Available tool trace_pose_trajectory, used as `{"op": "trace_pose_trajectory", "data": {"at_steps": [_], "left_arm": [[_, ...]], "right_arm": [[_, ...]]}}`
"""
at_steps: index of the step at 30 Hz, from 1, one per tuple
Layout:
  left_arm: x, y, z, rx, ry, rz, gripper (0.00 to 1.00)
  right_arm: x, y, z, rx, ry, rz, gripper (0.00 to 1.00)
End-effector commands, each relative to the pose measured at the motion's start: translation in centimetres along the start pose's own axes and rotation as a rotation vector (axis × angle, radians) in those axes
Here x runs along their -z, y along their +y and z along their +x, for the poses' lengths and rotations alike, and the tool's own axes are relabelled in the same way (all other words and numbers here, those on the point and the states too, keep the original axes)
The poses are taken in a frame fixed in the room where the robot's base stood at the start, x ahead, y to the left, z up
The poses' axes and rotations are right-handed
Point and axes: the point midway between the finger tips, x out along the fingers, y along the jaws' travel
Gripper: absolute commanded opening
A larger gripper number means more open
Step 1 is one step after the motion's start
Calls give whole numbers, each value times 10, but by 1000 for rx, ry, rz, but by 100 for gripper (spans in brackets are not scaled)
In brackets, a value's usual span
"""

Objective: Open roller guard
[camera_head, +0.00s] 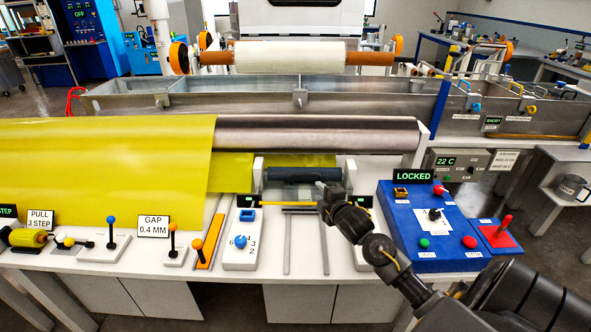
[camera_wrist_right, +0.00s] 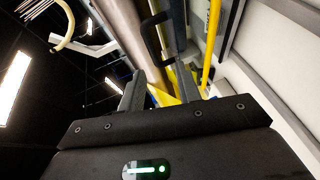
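The roller unit with a dark roller (camera_head: 290,174) sits in the front middle of the white bench in the head view. A thin yellow bar (camera_head: 272,204) runs along its front edge. I cannot tell which part is the guard. My right gripper (camera_head: 325,197) is at the right end of this unit, partly hidden by its own wrist. In the right wrist view its two fingers (camera_wrist_right: 160,84) stand apart and empty, with a black handle (camera_wrist_right: 152,38) just beyond their tips; contact cannot be told. A yellow bar also shows there (camera_wrist_right: 212,45). My left gripper is out of view.
A yellow sheet (camera_head: 100,165) and a metal roller (camera_head: 320,133) lie behind the unit. Levers and a white selector box (camera_head: 240,255) stand along the front left.

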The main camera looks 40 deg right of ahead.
Motion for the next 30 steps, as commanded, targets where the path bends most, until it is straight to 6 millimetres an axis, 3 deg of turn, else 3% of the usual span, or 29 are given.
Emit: {"op": "trace_pose_trajectory", "data": {"at_steps": [8, 14, 21, 30], "left_arm": [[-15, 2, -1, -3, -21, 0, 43], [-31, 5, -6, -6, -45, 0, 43], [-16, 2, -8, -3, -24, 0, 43], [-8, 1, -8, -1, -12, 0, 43]], "right_arm": [[-4, 10, 8, -27, 2, -29, 34], [-3, 12, 36, -26, 1, -26, 34], [-3, 12, 81, -25, 0, -25, 34], [-3, 12, 110, -25, 2, -26, 34]]}}
